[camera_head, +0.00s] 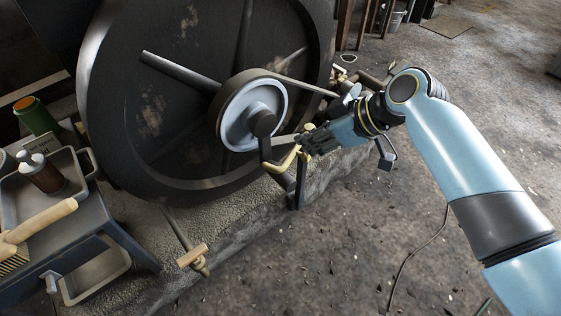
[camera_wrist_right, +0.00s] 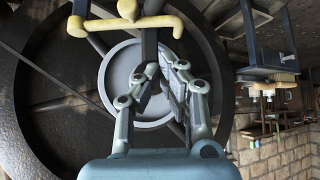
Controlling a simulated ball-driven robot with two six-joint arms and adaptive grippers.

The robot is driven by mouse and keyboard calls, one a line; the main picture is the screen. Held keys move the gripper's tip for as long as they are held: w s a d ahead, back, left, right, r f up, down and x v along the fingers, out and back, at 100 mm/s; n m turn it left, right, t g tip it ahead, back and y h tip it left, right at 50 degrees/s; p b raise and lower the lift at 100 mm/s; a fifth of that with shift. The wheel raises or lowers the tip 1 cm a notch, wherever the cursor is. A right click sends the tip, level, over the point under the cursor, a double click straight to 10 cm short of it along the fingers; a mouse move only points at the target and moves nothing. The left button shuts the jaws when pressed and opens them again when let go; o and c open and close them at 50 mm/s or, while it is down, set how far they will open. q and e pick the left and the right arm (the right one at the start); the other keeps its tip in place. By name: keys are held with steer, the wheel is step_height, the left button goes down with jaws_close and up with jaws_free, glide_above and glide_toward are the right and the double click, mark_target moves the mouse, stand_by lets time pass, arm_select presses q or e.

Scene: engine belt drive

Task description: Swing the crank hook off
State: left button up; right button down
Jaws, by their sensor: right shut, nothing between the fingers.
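A yellow hook-like piece (camera_head: 284,163) sits on dark metal bars below the hub of the pale pulley (camera_head: 254,110). In the right wrist view, a yellow crossbar with a rounded knob (camera_wrist_right: 127,14) spans the top, and a dark bar (camera_wrist_right: 150,42) runs down from it. My right gripper (camera_head: 306,141) is shut and empty, close beside the yellow piece. In the wrist view its fingers (camera_wrist_right: 165,77) are in front of the pale pulley disc (camera_wrist_right: 128,72), near the dark bar's end. I cannot tell whether they touch it. My left gripper is out of view.
A large dark flywheel (camera_head: 115,85) stands behind on a rough stone base (camera_head: 235,222). A wooden-handled valve (camera_head: 192,255) is low at the front. A bench at left holds a tray (camera_head: 72,163), bottle and brush (camera_head: 42,220).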

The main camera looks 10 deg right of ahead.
mark_target(293, 150)
steer(key=b+x, duration=0.4)
steer(key=x, duration=0.5)
steer(key=shift+w+a+f, duration=0.1)
steer(key=shift+w+f, duration=0.05)
steer(key=shift+w, duration=0.05)
steer(key=shift+w+a+f, duration=0.1)
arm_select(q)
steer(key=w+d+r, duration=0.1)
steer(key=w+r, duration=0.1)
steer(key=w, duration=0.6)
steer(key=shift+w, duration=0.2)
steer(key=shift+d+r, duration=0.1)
